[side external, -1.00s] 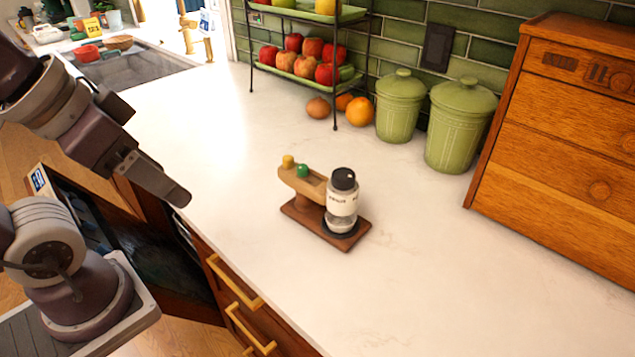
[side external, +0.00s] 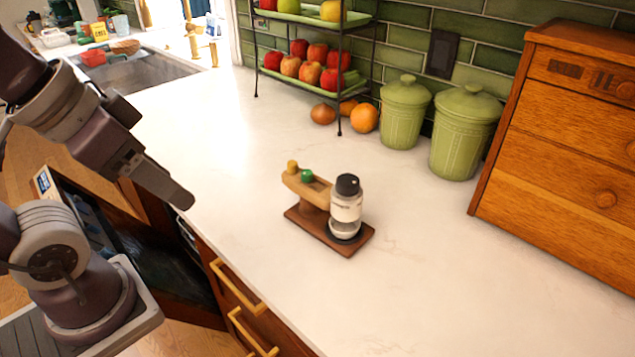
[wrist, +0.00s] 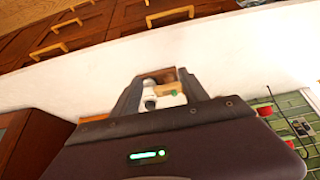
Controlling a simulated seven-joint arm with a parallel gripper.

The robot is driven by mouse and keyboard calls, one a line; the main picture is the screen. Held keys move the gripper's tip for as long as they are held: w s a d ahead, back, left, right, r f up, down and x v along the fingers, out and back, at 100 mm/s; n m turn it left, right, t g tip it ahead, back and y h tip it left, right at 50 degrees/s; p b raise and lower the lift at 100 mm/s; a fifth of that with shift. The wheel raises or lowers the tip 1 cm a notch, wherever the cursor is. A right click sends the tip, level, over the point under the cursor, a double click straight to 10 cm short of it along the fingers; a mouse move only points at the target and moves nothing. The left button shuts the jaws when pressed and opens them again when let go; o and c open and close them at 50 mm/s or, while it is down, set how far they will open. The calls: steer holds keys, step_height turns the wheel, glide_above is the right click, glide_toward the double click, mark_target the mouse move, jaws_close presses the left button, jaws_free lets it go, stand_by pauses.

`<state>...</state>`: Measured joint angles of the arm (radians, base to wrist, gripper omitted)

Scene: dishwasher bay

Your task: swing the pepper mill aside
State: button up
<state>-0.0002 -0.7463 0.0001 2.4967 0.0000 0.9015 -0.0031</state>
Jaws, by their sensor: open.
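The pepper mill (side external: 346,208) is a clear bottle with a black cap and a pale label. It stands upright at the right end of a small brown wooden base (side external: 313,226). Beside it a tan wooden arm (side external: 303,187) on a post carries a yellow knob (side external: 292,166) and a green knob (side external: 307,176). In the wrist view the mill (wrist: 149,88) shows between the fingers of my open, empty gripper (wrist: 160,84), some way beyond them. In the side view my gripper (side external: 183,198) is at the counter's left edge, apart from the mill; its fingertips are not clear there.
A fruit rack (side external: 340,70), loose oranges (side external: 364,118), two green canisters (side external: 404,112) (side external: 464,132) and a wooden drawer box (side external: 560,150) line the back. An open dishwasher door (side external: 100,245) is at lower left. The white counter (side external: 440,270) around the stand is clear.

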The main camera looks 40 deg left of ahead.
steer(key=w, duration=0.1)
steer(key=w+r+n, duration=0.1)
steer(key=w, duration=0.1)
steer(key=w+r+n+g, duration=0.1)
steer(key=w, duration=0.1)
steer(key=shift+w+a+r, duration=0.2)
steer(key=shift+w+a, duration=0.05)
steer(key=shift+a, duration=0.05)
steer(key=shift+c, duration=0.5)
steer(key=n+g, duration=0.4)
steer(key=n, duration=0.3)
glide_toward(292, 162)
steer(key=shift+s+d+f, duration=0.15)
steer(key=shift+d+f, duration=0.05)
steer(key=shift+f, duration=0.2)
steer(key=shift+n+g, duration=0.3)
steer(key=f, duration=0.6)
steer(key=shift+w+a+f, duration=0.15)
steer(key=shift+w+f, duration=0.2)
steer(key=shift+f, duration=0.65)
jaws_close()
steer(key=shift+r, duration=0.1)
